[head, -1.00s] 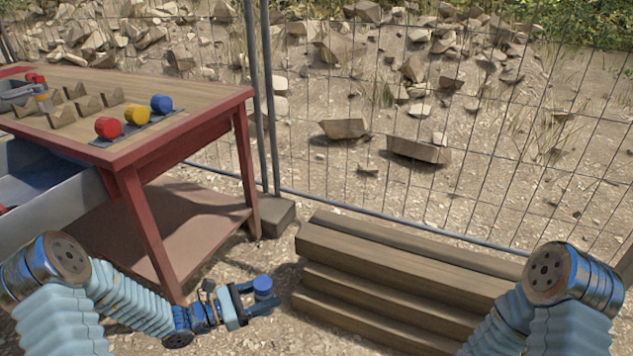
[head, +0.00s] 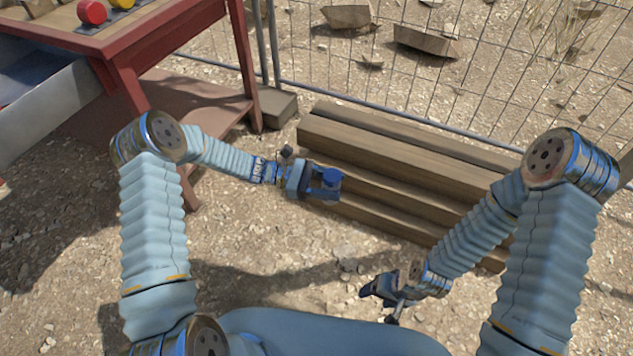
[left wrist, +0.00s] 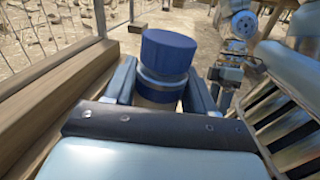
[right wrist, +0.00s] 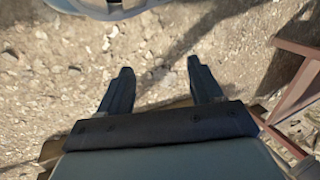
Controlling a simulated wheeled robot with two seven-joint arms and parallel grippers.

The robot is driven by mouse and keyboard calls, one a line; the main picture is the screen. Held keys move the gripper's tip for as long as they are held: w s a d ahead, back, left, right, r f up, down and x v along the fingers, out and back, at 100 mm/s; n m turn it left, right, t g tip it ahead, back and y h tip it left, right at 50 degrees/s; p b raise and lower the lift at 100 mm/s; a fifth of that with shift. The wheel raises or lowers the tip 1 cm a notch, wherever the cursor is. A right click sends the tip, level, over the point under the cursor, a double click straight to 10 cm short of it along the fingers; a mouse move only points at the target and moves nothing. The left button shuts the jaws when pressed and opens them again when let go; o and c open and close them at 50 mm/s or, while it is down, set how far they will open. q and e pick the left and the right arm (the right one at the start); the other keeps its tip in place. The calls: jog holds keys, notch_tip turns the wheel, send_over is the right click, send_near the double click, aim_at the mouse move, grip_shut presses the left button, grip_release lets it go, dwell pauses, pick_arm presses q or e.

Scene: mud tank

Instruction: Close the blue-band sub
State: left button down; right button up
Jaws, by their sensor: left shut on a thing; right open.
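My left gripper (head: 326,185) is shut on the blue-band sub (head: 331,176), in front of the wooden steps. In the left wrist view the sub (left wrist: 158,90) stands upright between the fingers, with a pale body and a blue band. A wider blue top (left wrist: 169,52) sits above the band; I cannot tell how tightly it is seated. The sub's lower part is hidden by my gripper. My right gripper (head: 377,290) is open and empty, lower and to the right. Its spread fingers show over bare ground in the right wrist view (right wrist: 158,68).
Wooden steps (head: 395,150) lie beyond my grippers, with a wire fence (head: 480,60) behind. A red-framed table (head: 175,32) at upper left bears a red piece (head: 91,12) and a yellow piece (head: 122,3). A grey drawer or bin (head: 50,105) is at far left. Gravel between my arms is clear.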

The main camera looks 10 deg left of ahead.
dwell(0.3)
jog(key=w+r+n+h, duration=0.1)
jog(key=w+r+n, duration=0.15)
jog(key=w, duration=0.35)
jog(key=w+r+n+h, duration=0.2)
jog(key=w+n, duration=0.1)
jog(key=w, duration=0.4)
jog(key=w+a+r+n+h, duration=0.1)
jog(key=w+a+r+n, duration=0.15)
jog(key=w+r, duration=0.55)
jog(key=a+r+n, duration=0.1)
jog(key=a+r, duration=0.2)
jog(key=r, duration=0.3)
jog(key=a+r+n, duration=0.1)
jog(key=a+r, duration=0.3)
jog(key=r, duration=0.1)
jog(key=s+a+r+n, duration=0.1)
jog(key=a+r, duration=0.3)
jog(key=r, duration=0.2)
jog(key=shift+a+r+n, duration=0.25)
jog(key=shift+r+n, duration=0.1)
jog(key=shift+n, duration=0.05)
jog(key=shift+s+a+r, duration=0.2)
jog(key=shift+s+a, duration=0.05)
jog(key=shift+a, duration=0.1)
jog(key=shift+f, duration=0.15)
